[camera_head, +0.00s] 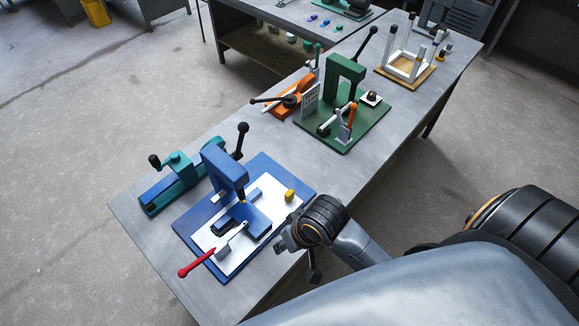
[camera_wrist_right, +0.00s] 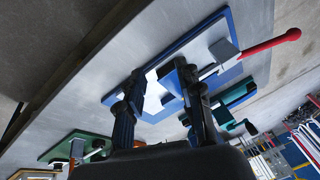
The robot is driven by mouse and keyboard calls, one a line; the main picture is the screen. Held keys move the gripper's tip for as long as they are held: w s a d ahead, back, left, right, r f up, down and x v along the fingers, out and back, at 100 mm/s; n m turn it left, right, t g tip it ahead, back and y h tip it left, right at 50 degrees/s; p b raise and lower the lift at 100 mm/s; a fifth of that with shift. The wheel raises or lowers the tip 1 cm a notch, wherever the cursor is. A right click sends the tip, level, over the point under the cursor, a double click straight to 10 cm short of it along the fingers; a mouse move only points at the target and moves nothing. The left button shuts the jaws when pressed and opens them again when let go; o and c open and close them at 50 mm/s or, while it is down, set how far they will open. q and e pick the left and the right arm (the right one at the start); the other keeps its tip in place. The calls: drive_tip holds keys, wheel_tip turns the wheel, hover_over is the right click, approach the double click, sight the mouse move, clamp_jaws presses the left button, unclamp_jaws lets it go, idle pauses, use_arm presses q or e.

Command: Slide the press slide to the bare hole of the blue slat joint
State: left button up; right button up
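The blue press frame (camera_head: 222,168) stands on a blue base (camera_head: 206,205), its black-knobbed lever raised behind it. Its tip hangs over a white plate (camera_head: 268,192). On the plate lie a blue block (camera_head: 256,219), which seems part of the slide or slat joint, and a grey block (camera_head: 223,251) beside a red handle (camera_head: 196,263). I cannot make out a bare hole. My right gripper (camera_head: 291,243) is over the plate's near right edge. In the right wrist view its fingers (camera_wrist_right: 160,90) are apart, with the press between and beyond them. I see no hold on anything. My left gripper is out of view.
A yellow knob (camera_head: 290,196) sits at the plate's right. A teal vise-like tool (camera_head: 175,175) stands left of the press. A green press (camera_head: 345,95), orange tool (camera_head: 290,97) and wooden frame (camera_head: 406,65) stand farther along the grey bench (camera_head: 140,240).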

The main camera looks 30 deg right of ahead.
drive_tip(key=w+a+m, duration=0.2)
drive_tip(key=w, duration=0.2)
drive_tip(key=m+g+h, duration=0.2)
drive_tip(key=m+g, duration=0.1)
drive_tip(key=m, duration=0.9)
hover_over(290, 192)
drive_tip(key=shift+f, duration=0.85)
drive_tip(key=shift+a+f+b, duration=0.1)
drive_tip(key=shift+f+b, duration=0.45)
drive_tip(key=shift+f, duration=0.15)
wheel_tip(290, 192, down, 7)
drive_tip(key=b, duration=0.9)
drive_tip(key=shift+f+b, duration=0.15)
drive_tip(key=shift+b, duration=0.2)
drive_tip(key=shift+r+p, duration=0.5)
drive_tip(key=shift+p, duration=0.1)
drive_tip(key=c, duration=0.3)
drive_tip(key=shift+w, duration=0.1)
clamp_jaws()
